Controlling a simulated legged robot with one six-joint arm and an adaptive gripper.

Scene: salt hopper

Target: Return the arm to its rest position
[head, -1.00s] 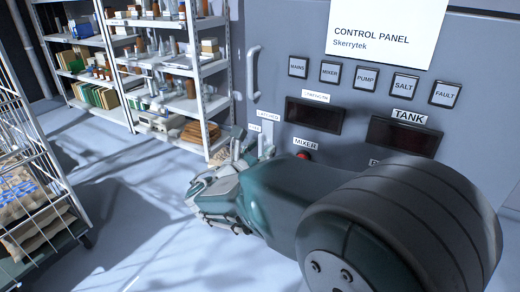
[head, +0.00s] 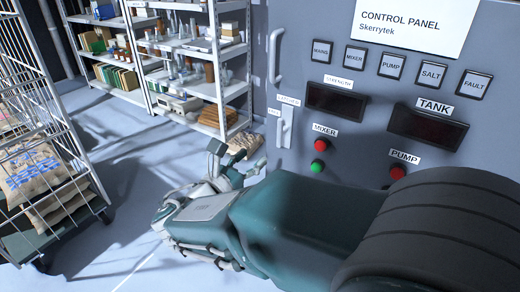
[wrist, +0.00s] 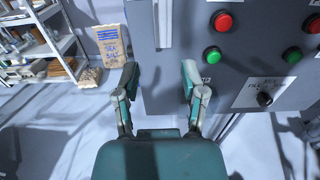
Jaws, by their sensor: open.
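My arm reaches from the lower right of the head view toward the middle, low in front of the grey control panel (head: 350,160). My gripper (head: 236,160) is at its far end, pointing away from me, with its fingers apart. In the wrist view my gripper (wrist: 160,76) is open and empty, its two fingers well apart. The panel face and bare floor show beyond the fingers. In the head view my arm's large dark joint covers the panel's lower right part.
The panel carries a red button (head: 321,145), a green button (head: 317,166), a lever (head: 284,132) and a door handle (head: 275,56). A wire cage cart (head: 82,165) with sacks (head: 32,172) stands left. Shelves (head: 190,55) stand behind. Floor (head: 135,160) between is clear.

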